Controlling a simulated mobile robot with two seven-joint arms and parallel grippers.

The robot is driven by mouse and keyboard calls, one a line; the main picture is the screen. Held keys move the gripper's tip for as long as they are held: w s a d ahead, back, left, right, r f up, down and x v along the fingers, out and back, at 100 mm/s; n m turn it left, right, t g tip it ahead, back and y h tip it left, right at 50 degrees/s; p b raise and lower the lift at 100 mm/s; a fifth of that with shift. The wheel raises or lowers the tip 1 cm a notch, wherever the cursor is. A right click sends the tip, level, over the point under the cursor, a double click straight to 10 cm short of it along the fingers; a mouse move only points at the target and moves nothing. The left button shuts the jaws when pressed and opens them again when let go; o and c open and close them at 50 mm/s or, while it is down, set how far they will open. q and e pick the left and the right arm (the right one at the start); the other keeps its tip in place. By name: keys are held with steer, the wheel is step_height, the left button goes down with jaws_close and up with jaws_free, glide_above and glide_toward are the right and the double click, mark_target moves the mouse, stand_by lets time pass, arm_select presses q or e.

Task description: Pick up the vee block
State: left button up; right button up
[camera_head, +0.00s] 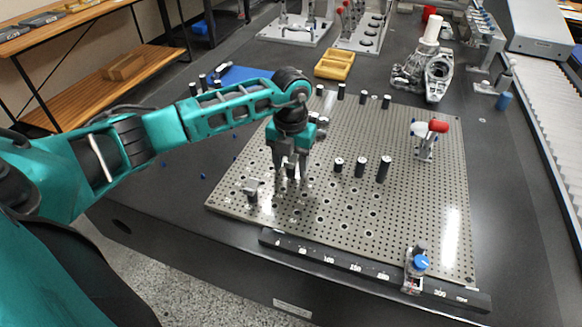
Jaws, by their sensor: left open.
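A small grey block with a dark part (252,190) sits near the front left edge of the perforated plate (330,215). It looks like the vee block, but it is too small to be sure. My left gripper (290,178) points down over the left part of the plate, to the right of this block and apart from it. Its fingers are open. A dark post shows between or behind the fingers; I cannot tell which. My right gripper is not in view.
Several dark posts (383,169) stand mid-plate and along its back edge. A red-topped clamp (437,126) stands at the right. A yellow tray (334,65) and a metal casting (437,78) lie behind.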

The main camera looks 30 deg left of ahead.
arm_select(q)
steer(key=shift+c, duration=0.5)
jaws_close()
